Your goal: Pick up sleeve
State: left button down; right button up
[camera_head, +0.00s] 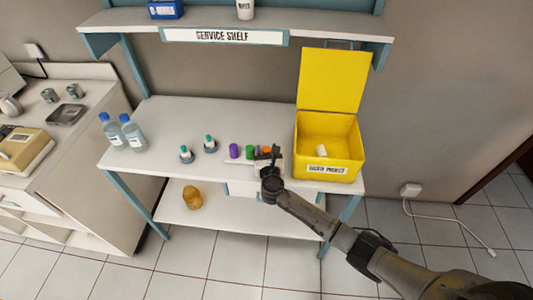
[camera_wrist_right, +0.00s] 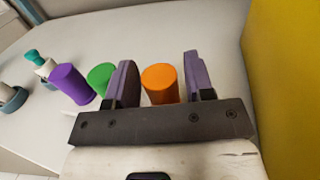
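Three coloured cylinders, which look like sleeves, stand in a row on the white bench: a purple one (camera_head: 234,151) (camera_wrist_right: 71,84), a green one (camera_head: 250,151) (camera_wrist_right: 101,78) and an orange one (camera_head: 266,150) (camera_wrist_right: 160,84). My right gripper (camera_head: 270,160) (camera_wrist_right: 160,64) is open at the bench's front edge. In the right wrist view the orange sleeve shows between its two fingers, with a gap on each side. The green sleeve is partly hidden behind the left finger. My left gripper is not in view.
An open yellow box (camera_head: 344,166) stands close on the right, holding a small white piece (camera_head: 320,151). Two teal-capped bottles (camera_head: 186,155) (camera_head: 210,144) sit in holders to the left. Two blue-capped bottles (camera_head: 113,131) (camera_head: 133,134) stand farther left. A service shelf (camera_head: 130,19) hangs above.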

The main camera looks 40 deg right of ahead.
jog(key=c, duration=0.7)
